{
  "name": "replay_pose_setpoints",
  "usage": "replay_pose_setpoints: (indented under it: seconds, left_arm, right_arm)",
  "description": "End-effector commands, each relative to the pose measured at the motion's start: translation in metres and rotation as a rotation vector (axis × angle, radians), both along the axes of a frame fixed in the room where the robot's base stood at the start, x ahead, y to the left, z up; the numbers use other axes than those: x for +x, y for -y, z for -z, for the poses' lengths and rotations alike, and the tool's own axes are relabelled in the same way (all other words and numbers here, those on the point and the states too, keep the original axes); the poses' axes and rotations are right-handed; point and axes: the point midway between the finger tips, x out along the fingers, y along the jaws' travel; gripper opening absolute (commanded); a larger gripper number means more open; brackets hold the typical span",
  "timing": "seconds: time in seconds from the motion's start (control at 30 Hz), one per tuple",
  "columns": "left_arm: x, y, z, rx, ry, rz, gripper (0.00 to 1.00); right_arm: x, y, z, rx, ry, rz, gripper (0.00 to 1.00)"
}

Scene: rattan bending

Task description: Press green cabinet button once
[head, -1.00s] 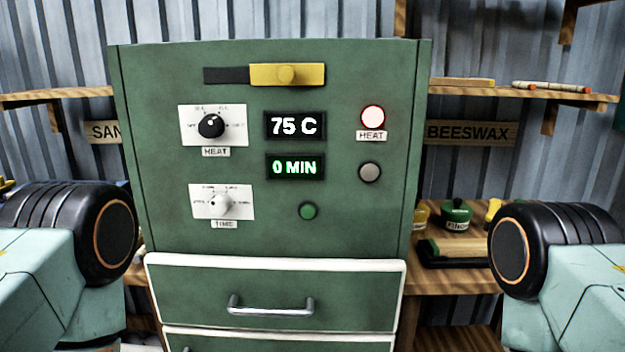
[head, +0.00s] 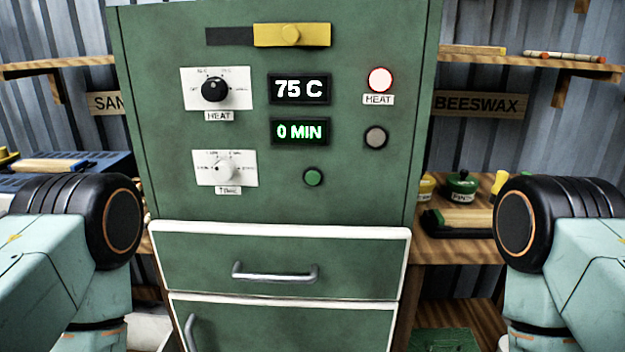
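The green cabinet (head: 350,195) stands straight ahead in the head view. Its small round green button (head: 313,177) sits low on the panel, below the display (head: 300,132) that reads 0 MIN. The upper display (head: 300,89) reads 75 C. The round HEAT lamp (head: 381,79) at the upper right glows pale pink-white, and a grey round part (head: 376,137) sits below it. Links of my two arms show at the left and right edges, but neither gripper is in view. Nothing covers the button.
A HEAT knob (head: 215,89) and a TIME knob (head: 223,169) are left of the displays. A yellow slider (head: 291,34) is above. A drawer with a metal handle (head: 275,273) is below. Wooden shelves (head: 470,250) with jars flank the cabinet.

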Motion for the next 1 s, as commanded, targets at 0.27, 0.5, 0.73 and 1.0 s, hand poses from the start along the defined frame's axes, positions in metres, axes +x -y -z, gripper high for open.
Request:
replay_pose_setpoints:
  seconds: [0.27,0.5,0.73,1.0]
  left_arm:
    - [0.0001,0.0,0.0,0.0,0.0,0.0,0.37]
    - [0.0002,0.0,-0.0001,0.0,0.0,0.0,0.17]
    - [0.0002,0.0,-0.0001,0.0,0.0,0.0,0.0]
    - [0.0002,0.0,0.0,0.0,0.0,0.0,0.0]
  right_arm:
    - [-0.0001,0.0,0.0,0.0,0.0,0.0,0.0]
    - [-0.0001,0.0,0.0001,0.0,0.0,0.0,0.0]
    - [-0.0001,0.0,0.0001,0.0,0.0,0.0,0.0]
    - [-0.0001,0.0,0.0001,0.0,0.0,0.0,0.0]
